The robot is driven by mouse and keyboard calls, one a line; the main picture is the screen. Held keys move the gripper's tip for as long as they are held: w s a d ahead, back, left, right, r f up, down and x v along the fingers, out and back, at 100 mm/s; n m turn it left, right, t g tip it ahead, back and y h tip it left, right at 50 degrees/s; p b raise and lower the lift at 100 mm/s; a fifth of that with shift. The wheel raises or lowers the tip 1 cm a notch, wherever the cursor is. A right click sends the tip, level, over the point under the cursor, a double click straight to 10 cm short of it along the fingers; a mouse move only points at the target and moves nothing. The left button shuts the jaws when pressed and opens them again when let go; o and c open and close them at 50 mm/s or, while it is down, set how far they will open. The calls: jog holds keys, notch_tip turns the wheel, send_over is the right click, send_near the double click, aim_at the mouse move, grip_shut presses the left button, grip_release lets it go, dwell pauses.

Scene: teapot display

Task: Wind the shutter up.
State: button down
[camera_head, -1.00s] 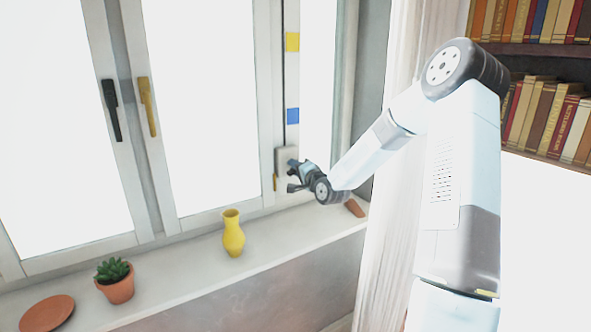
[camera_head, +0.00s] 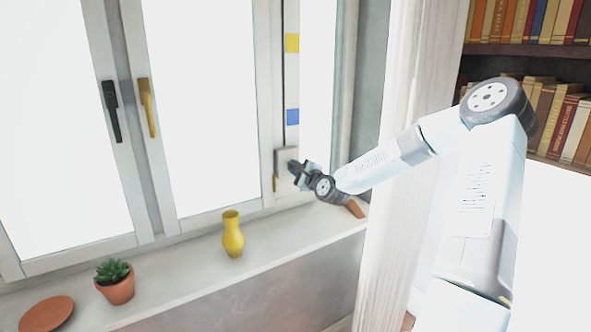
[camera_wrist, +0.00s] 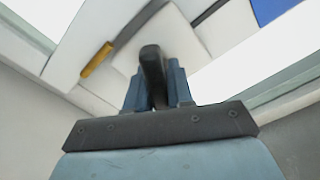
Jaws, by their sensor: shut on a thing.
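A pale winder box (camera_head: 281,157) is fixed low on the right window post, and it also shows in the wrist view (camera_wrist: 184,30). Its dark crank handle (camera_wrist: 152,66) sticks out toward my wrist camera. My gripper (camera_head: 296,169) is at the box's right side in the head view. In the wrist view my gripper (camera_wrist: 154,84) has its blue fingers on both sides of the handle, shut on it. In the head view the gripper mostly hides the crank. The shutter itself cannot be made out against the bright panes.
Above the box are a yellow mark (camera_head: 292,43) and a blue mark (camera_head: 292,116). A yellow vase (camera_head: 233,236), a potted succulent (camera_head: 114,283) and a terracotta saucer (camera_head: 47,314) stand on the sill (camera_head: 180,277). A terracotta piece (camera_head: 355,208) lies below my wrist. A curtain (camera_head: 402,170) hangs right.

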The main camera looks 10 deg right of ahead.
jog(key=shift+f+m, duration=0.25)
jog(key=shift+m, duration=0.35)
jog(key=c, duration=1.2)
grip_release()
jog(key=shift+o, duration=0.9)
jog(key=shift+r, duration=0.15)
jog(key=shift+s, duration=0.1)
jog(key=v, duration=1.3)
jog(key=shift+s, duration=0.25)
jog(key=shift+d, duration=0.15)
